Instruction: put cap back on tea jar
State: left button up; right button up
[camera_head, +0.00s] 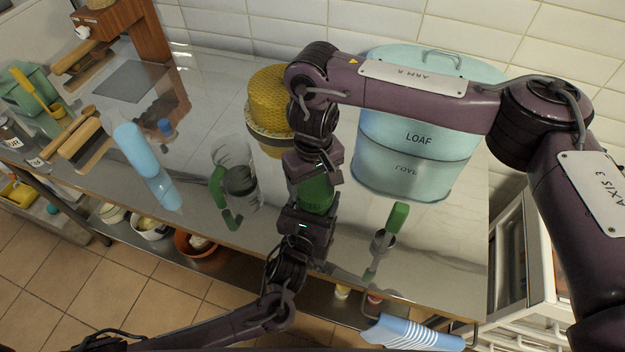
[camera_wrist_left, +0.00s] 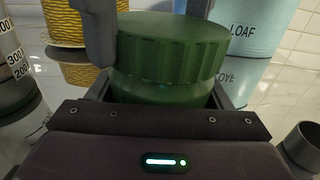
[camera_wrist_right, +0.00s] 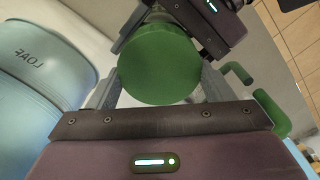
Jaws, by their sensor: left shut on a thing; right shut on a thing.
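The green tea jar (camera_head: 316,196) is between my two grippers above the counter. My left gripper (camera_head: 308,215) comes from the front and is shut on the jar body, which shows in the left wrist view (camera_wrist_left: 165,92). The ridged green cap (camera_wrist_left: 172,48) sits on top of the jar; whether it is fully seated I cannot tell. My right gripper (camera_head: 313,172) comes from above and is shut on the cap, whose round top fills the middle of the right wrist view (camera_wrist_right: 158,68). My grippers partly hide jar and cap in the head view.
A blue bottle (camera_head: 132,140) is farther left. Bare counter lies left of the jug.

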jog(key=m, duration=0.4)
jog(key=shift+d+m, duration=0.1)
jog(key=shift+m, duration=0.2)
jog(key=m, duration=0.3)
jog(key=shift+m, duration=0.4)
jog(key=o, duration=1)
jog(key=shift+c, duration=0.2)
jog(key=shift+w+d+r, duration=0.1)
jog(key=shift+r, duration=2.15)
jog(key=shift+c, duration=0.4)
